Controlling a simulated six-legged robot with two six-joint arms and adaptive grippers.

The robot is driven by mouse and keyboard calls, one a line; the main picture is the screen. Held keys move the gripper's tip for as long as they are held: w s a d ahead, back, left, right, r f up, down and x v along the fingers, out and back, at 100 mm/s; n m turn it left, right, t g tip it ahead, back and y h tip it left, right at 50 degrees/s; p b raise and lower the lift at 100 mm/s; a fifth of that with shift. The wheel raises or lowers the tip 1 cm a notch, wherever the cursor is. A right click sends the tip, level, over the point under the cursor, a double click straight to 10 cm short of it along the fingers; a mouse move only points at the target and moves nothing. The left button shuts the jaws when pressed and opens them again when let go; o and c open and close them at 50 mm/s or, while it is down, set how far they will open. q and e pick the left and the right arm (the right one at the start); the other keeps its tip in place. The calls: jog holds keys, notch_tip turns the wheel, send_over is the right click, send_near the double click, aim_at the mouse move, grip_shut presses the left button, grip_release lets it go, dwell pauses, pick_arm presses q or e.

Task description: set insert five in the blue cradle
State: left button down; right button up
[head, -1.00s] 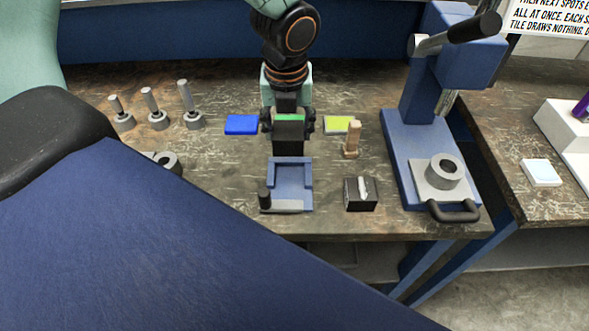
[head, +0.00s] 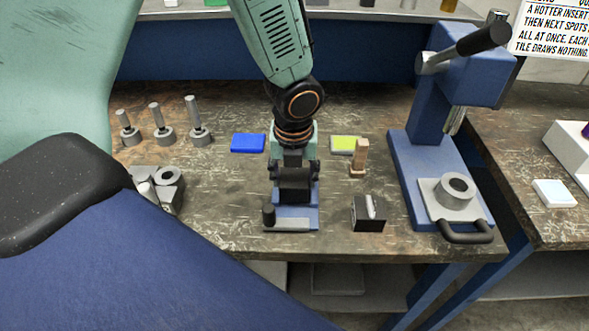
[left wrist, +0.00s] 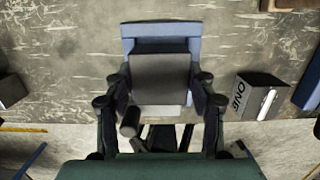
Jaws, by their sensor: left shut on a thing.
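My left gripper (head: 294,180) is shut on a dark block, the insert (left wrist: 160,78), with one finger on each side of it. No number shows on the faces of this insert that I can see. The blue cradle (head: 299,211) is directly under the gripper, and its blue back wall (left wrist: 160,32) shows past the block in the left wrist view. The block sits over or within the cradle; whether it touches the floor is hidden. A grey bar with a dark knob (head: 268,214) is at the cradle's front. My right gripper is not in view.
A black block marked ONE (left wrist: 257,95) stands close right of the cradle. A wooden peg (head: 359,158), blue tile (head: 248,142) and yellow-green tile (head: 344,143) lie behind. A blue press (head: 425,150) stands at right, several grey-handled pieces (head: 163,136) at left.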

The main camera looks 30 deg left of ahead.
pick_arm(q)
jog(key=shift+w+a+f, duration=0.1)
jog(key=shift+w+f, duration=0.2)
jog(key=shift+f, duration=0.4)
jog(key=shift+w+f, duration=0.15)
jog(key=shift+f, duration=0.05)
jog(key=shift+d+r, duration=0.15)
jog(key=shift+d, duration=0.05)
jog(key=shift+s, duration=0.2)
jog(key=c, duration=0.9)
grip_release()
jog(key=shift+a+f, duration=0.1)
jog(key=shift+f, duration=0.1)
jog(key=o, duration=0.5)
jog(key=shift+c, duration=0.2)
jog(key=shift+r, duration=0.15)
